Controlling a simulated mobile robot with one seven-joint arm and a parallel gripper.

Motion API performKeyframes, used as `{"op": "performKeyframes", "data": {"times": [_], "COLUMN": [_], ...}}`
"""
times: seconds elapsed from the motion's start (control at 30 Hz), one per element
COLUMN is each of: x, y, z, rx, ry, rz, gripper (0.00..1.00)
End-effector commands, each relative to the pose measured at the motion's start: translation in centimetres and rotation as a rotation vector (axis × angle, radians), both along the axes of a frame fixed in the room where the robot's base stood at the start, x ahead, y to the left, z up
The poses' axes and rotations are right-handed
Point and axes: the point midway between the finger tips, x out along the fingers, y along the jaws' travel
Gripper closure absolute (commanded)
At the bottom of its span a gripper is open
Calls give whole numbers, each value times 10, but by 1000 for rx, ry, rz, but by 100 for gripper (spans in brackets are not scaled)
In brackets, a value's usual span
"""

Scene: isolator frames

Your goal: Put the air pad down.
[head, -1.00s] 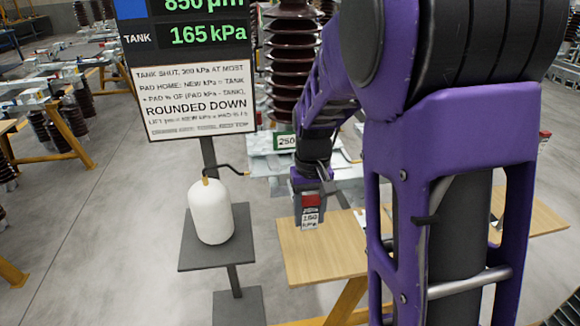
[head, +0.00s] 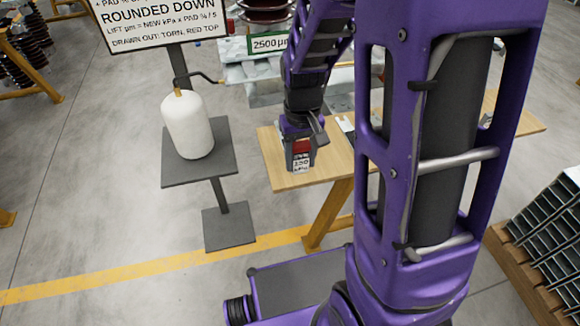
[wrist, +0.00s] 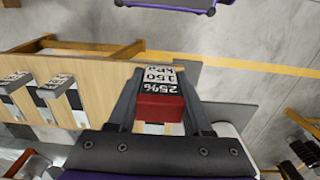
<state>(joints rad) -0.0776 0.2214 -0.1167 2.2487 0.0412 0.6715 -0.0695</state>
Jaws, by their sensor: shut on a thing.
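The air pad (head: 301,153) is a small grey block with a red top and a white label reading 150 kPa. My gripper (wrist: 158,92) is shut on it, a finger on each side; the red top and the 25% and 150 kPa label show in the wrist view. In the head view my gripper (head: 300,145) holds the pad over the left part of the wooden table (head: 270,160), close to its front edge. I cannot tell whether its underside touches the wood.
Other labelled pads (wrist: 55,86) lie on the table, left in the wrist view. Stacked metal channels (head: 548,235) are at right.

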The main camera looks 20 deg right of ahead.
Motion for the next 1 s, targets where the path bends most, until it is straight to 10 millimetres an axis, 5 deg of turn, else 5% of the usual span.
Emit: {"op": "performKeyframes", "data": {"times": [0.2, 0.63, 1.0], "x": [-4, -3, -3], "y": [0, 0, 0], "z": [-47, -94, -102], "rx": [0, 0, 0], "ry": [5, 3, 0], "rz": [0, 0, 1], "gripper": [100, 100, 100]}}
